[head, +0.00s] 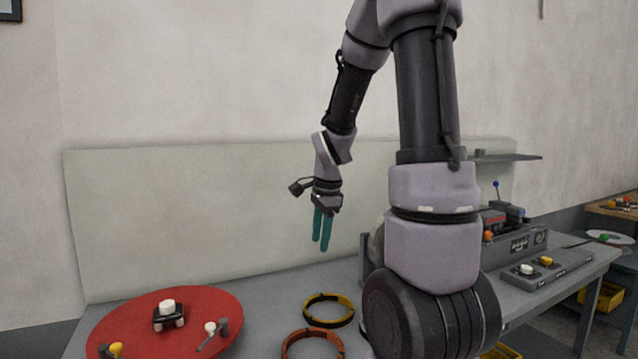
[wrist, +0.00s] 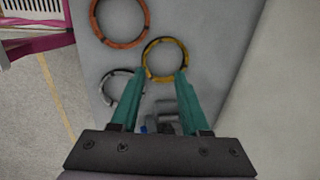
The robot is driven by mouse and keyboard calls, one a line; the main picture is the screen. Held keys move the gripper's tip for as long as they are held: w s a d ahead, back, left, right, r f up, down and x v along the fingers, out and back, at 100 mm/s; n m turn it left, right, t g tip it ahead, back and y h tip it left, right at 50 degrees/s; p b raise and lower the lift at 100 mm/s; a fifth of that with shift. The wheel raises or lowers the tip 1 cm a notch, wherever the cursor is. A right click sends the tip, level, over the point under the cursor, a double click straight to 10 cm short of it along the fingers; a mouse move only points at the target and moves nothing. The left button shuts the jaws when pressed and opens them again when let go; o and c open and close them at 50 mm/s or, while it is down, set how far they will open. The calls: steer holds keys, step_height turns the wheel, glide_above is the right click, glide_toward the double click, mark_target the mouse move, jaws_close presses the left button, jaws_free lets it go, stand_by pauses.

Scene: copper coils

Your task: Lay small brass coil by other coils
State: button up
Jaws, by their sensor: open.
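A yellow brass-coloured coil (head: 330,325) with dark bands lies flat on the grey bench. An orange copper coil (head: 312,331) lies in front of it, cut by the picture's lower edge. In the wrist view, the yellow coil (wrist: 146,62) sits just beyond the fingertips, with the orange coil (wrist: 120,46) up and left. A silver-grey coil (wrist: 102,90) lies left, partly behind the left finger; I cannot make it out in the head view. My gripper (head: 320,246) points down above the bench, open and empty. Its teal fingers also show in the wrist view (wrist: 160,74).
A red round board (head: 215,305) with small knobbed parts is on the bench's left. A grey machine (head: 515,243) and a button box (head: 540,275) stand at the right. A pale panel (head: 200,210) rises behind the bench. Bare bench shows between the red board and the coils.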

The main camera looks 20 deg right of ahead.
steer(key=s+a+r+n+t, duration=0.2)
steer(key=s+a+r+n, duration=0.1)
steer(key=s+r+n, duration=0.3)
steer(key=s+a+r+n+t+y, duration=0.1)
steer(key=s+a+r+n+t, duration=0.1)
steer(key=s+a+r+n, duration=0.2)
steer(key=s+r+n, duration=0.3)
steer(key=s+r, duration=0.1)
steer(key=r, duration=0.3)
steer(key=shift+s+r+n+t+y, duration=0.3)
steer(key=shift+s+t, duration=0.05)
steer(key=shift+t, duration=0.05)
